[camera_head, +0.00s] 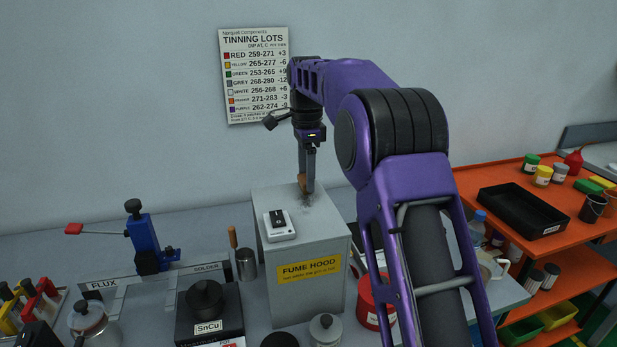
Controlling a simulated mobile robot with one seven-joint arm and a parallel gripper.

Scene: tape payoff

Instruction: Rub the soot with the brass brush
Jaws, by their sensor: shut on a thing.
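My gripper (308,165) points straight down over the grey fume hood box and is shut on the brass brush (304,184), a small brown thing at the fingertips. The brush's lower end is at or just above the box top; I cannot tell if it touches. The soot (309,199) is a dark smudge on the top of the box, right under and beside the brush. The fume hood (252,250) carries a yellow label on its front.
A white switch box (279,226) sits on the hood's top, left of the brush. A dark SnCu pot (205,299) and a blue lever press (146,240) stand to the left. A red container (373,305) is at the hood's right. An orange shelf with a black tray (524,212) is far right.

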